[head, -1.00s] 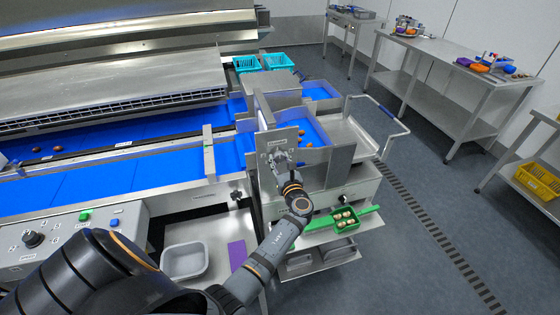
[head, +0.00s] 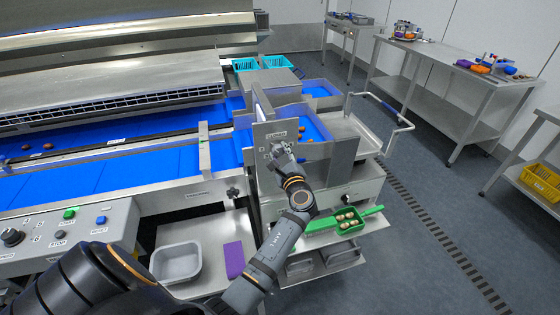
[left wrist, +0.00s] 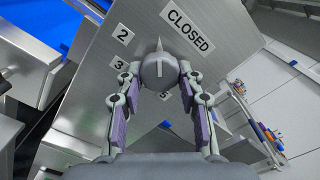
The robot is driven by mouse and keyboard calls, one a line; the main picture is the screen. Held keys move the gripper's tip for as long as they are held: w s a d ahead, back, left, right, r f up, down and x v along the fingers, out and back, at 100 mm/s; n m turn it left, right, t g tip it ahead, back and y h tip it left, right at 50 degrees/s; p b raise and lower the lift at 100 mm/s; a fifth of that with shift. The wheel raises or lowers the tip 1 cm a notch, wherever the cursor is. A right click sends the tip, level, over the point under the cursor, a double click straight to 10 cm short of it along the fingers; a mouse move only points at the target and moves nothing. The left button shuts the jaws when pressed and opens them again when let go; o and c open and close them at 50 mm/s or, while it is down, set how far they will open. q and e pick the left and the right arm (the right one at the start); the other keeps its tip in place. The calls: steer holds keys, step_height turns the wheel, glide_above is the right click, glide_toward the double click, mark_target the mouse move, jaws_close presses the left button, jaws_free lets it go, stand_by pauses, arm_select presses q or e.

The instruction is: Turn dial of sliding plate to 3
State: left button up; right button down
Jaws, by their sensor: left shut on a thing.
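The sliding plate (head: 263,133) is an upright metal sheet at the end of the blue belt, and it shows large in the left wrist view (left wrist: 225,30). Its round grey dial (left wrist: 160,72) has a pointed tip, which points up in the picture, between the label 2 (left wrist: 123,34) and the label CLOSED (left wrist: 188,30). The label 3 (left wrist: 118,63) is left of the dial, and a 5 (left wrist: 164,96) is below it. My left gripper (head: 281,151) is shut on the dial, with one finger on each side. In the head view the gripper largely hides the dial. My right gripper is not in view.
The control panel (head: 90,235) is at the lower left. Open floor lies to the right.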

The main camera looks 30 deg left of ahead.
arm_select(q)
steer(key=n+b, duration=1.3)
steer(key=shift+n, duration=0.4)
steer(key=n+b, duration=0.3)
steer(key=shift+r, duration=0.2)
steer(key=shift+r+n+b, duration=0.15)
steer(key=shift+n+b, duration=0.55)
steer(key=shift+n, duration=0.2)
steer(key=shift+r, duration=0.1)
steer(key=o, duration=1.2)
steer(key=shift+c, duration=0.2)
step_height(320, 180, up, 10)
steer(key=shift+f, duration=0.1)
